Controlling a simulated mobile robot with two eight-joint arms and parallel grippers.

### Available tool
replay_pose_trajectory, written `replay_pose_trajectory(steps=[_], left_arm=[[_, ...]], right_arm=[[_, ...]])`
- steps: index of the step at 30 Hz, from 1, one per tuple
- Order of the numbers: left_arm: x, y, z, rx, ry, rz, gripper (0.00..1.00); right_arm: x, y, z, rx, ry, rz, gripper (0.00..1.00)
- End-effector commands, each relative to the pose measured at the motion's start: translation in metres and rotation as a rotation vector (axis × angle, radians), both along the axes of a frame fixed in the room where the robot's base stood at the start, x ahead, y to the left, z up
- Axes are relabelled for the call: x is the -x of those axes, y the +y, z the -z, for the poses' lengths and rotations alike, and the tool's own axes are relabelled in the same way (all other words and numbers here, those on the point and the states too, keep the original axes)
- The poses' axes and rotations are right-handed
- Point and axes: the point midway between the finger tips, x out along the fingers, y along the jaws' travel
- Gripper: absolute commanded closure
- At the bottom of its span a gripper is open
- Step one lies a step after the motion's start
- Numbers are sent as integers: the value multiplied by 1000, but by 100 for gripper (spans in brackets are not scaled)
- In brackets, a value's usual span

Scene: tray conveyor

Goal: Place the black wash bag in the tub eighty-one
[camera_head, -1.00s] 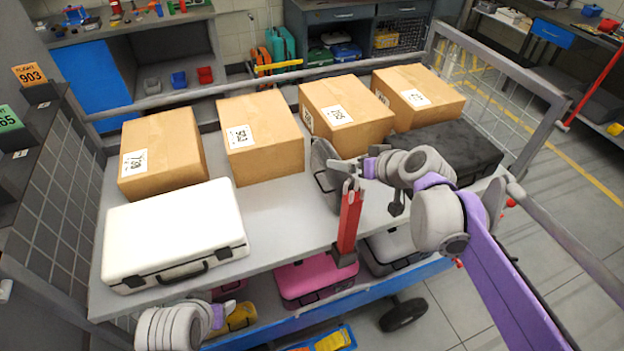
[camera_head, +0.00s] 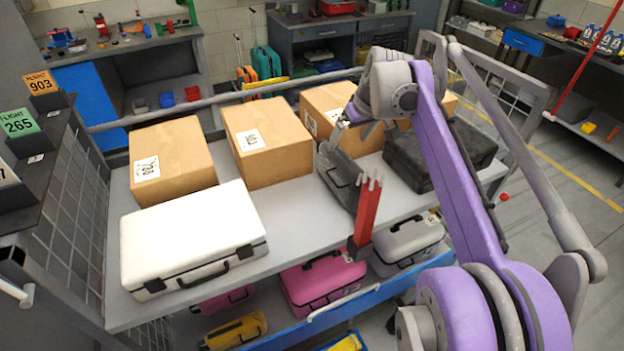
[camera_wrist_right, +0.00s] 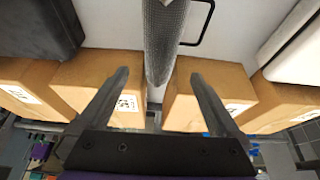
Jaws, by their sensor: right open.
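I cannot make out a black wash bag or a tub marked eighty-one. A dark grey case (camera_head: 343,182) stands on the cart's upper shelf, behind a red post. My right gripper (camera_head: 345,128) is at the top of this case, partly hidden by its own wrist. In the right wrist view the open fingers (camera_wrist_right: 158,75) lie on either side of the narrow, ribbed grey case (camera_wrist_right: 166,35); I cannot tell whether they touch it. A black case (camera_head: 465,145) lies flat on the shelf to the right. My left gripper is out of view.
Cardboard boxes (camera_head: 268,145) line the back of the shelf (camera_head: 285,215). A white case (camera_head: 190,235) lies at front left. The red post (camera_head: 367,215) rises at the front edge. Pink (camera_head: 320,280) and grey cases (camera_head: 408,245) sit below.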

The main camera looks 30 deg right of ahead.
Motion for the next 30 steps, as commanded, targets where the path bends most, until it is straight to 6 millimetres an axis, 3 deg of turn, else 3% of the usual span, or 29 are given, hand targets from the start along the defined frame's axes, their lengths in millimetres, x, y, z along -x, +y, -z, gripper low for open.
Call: replay_pose_trajectory(steps=[4, 12, 30], left_arm=[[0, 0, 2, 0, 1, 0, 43], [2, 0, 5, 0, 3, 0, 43], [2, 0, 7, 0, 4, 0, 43]], right_arm=[[2, -9, 4, 6, 17, 15, 0], [-13, -10, 42, 6, 17, 14, 0], [-32, -7, 100, 5, 16, 13, 0]])
